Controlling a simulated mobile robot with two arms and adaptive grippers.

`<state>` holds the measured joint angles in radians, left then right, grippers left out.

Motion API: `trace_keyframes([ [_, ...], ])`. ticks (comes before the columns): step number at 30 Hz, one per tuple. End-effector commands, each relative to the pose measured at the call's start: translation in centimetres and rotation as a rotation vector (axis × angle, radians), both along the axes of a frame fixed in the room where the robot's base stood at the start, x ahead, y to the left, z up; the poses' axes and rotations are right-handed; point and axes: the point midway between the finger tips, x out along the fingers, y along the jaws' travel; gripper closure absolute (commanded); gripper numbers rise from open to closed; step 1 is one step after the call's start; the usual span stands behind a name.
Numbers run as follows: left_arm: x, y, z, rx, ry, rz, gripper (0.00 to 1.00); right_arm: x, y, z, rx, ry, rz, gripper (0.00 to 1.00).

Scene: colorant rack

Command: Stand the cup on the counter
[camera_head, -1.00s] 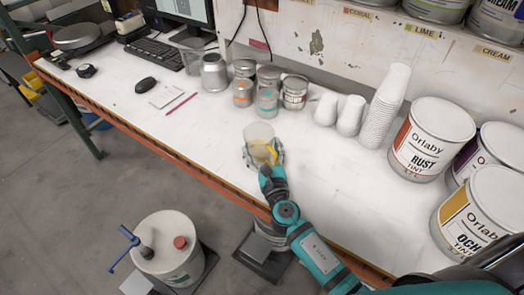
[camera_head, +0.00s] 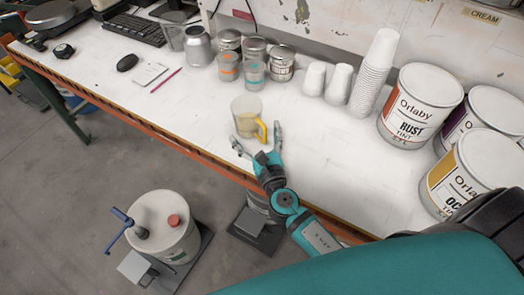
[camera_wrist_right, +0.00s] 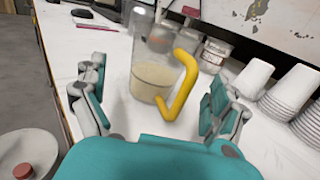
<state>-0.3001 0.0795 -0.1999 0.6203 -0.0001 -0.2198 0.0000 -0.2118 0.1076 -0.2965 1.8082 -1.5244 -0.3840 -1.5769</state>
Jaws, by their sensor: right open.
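The cup is a clear beaker (camera_head: 245,114) with a yellow handle and some pale liquid at its bottom. It stands upright on the white counter (camera_head: 330,150) near the front edge, and it also shows in the right wrist view (camera_wrist_right: 152,75). My right gripper (camera_head: 258,140) is open on the near side of the cup. In the right wrist view its two fingers (camera_wrist_right: 155,90) are spread wide to either side, apart from the cup, with the handle toward the right finger. My left gripper is not in view.
Several small cans (camera_head: 255,52) and a metal bottle (camera_head: 198,46) stand behind. White cup stacks (camera_head: 374,75) and large paint cans (camera_head: 418,105) stand to the right. A lidded bucket (camera_head: 165,225) stands on the floor. The counter around the cup is clear.

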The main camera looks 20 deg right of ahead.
Motion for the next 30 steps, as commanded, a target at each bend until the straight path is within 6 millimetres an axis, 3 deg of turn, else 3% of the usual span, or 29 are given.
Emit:
trace_keyframes([
  [6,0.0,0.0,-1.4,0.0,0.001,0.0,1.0,-4.7,0.3,-0.3,-0.001,0.002,0.001,0.02],
  [12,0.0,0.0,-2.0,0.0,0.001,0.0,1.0,-6.9,0.5,-0.1,-0.001,0.0,0.001,0.02],
  [30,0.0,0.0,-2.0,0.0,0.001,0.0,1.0,-7.2,0.5,0.0,-0.001,0.0,0.001,0.02],
])
